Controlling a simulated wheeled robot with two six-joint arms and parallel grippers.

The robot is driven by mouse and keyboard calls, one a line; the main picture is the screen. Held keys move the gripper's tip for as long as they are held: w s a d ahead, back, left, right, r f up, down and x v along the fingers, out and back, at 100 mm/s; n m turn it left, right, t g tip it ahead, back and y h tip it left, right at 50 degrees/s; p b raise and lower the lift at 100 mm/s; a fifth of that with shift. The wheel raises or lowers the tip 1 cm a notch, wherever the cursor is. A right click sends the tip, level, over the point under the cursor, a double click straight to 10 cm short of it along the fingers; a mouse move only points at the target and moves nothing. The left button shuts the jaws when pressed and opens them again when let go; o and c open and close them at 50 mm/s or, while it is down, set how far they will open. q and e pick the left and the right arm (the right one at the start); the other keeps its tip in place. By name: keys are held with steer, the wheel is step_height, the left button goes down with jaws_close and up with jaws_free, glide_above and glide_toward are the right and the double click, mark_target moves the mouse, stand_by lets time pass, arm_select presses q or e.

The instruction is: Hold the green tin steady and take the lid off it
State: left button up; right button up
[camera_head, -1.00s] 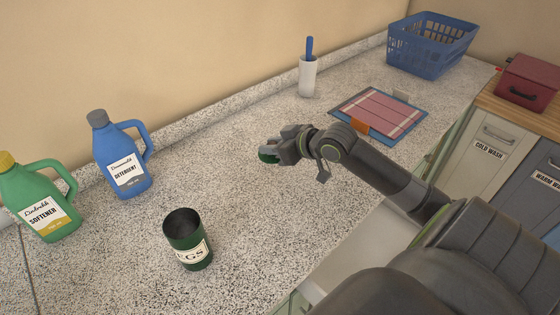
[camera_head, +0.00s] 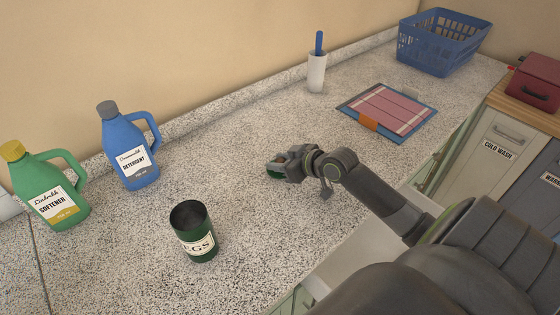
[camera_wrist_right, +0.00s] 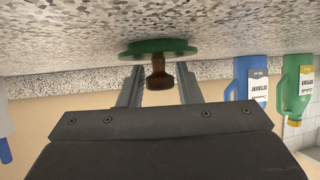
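The green tin (camera_head: 195,232) stands upright on the speckled counter with its dark, open mouth uncovered. Its label is partly readable. The green lid (camera_wrist_right: 157,47) with a brown knob (camera_wrist_right: 158,76) is at the counter surface, apart from the tin, to its right and farther back. The lid also shows in the head view (camera_head: 275,174), partly hidden by the gripper. My right gripper (camera_wrist_right: 158,85) is around the knob with a visible gap on each side, so its fingers are open. My left gripper is not in view.
A blue detergent jug (camera_head: 130,150) and a green softener jug (camera_head: 48,190) stand at the left. A white cup (camera_head: 316,76), a folded cloth on a blue board (camera_head: 352,107) and a blue basket (camera_head: 442,40) are farther back. The counter between tin and lid is clear.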

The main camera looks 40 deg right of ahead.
steer(key=shift+o, duration=1.4)
steer(key=shift+r, duration=0.15)
steer(key=p+v, duration=0.1)
steer(key=v, duration=1.1)
steer(key=shift+p, duration=0.3)
